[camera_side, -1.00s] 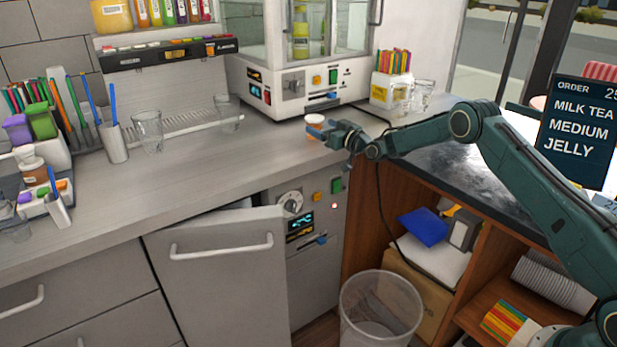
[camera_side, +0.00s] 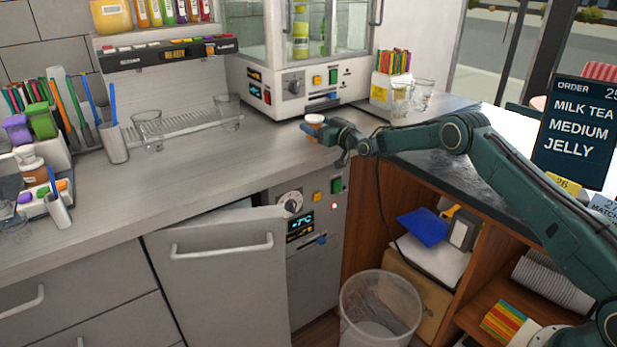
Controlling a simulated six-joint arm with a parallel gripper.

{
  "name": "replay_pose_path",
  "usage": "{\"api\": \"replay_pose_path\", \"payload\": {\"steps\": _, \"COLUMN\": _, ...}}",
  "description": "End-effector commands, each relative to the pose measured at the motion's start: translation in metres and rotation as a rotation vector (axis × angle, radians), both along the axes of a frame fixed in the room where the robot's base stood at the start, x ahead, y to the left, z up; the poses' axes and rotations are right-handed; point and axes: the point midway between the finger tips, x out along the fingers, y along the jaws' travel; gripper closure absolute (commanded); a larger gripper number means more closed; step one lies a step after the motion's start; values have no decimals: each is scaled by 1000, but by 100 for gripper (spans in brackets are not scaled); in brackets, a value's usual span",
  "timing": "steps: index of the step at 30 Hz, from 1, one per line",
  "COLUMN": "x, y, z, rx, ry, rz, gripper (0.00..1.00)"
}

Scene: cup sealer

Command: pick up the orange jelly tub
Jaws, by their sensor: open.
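The fingers cover the tub's lower part. From this side I cannot tell whether they touch it.
The glass-walled machine (camera_side: 308,85) stands just behind. Clear cups (camera_side: 412,97) and a straw box (camera_side: 390,88) are at the back right. An open bin (camera_side: 380,312) stands below. The counter left of the tub is clear.

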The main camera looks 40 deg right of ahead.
Motion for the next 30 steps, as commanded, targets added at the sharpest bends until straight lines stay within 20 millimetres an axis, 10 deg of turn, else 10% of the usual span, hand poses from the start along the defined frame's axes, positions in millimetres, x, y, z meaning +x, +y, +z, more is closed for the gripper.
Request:
{"api": "replay_pose_path", "payload": {"steps": 10, "x": 0, "y": 0, "z": 0, "rx": 0, "ry": 0, "rz": 0, "gripper": 76}}
{"api": "replay_pose_path", "payload": {"steps": 30, "x": 0, "y": 0, "z": 35, "rx": 0, "ry": -5, "rz": 0, "gripper": 77}}
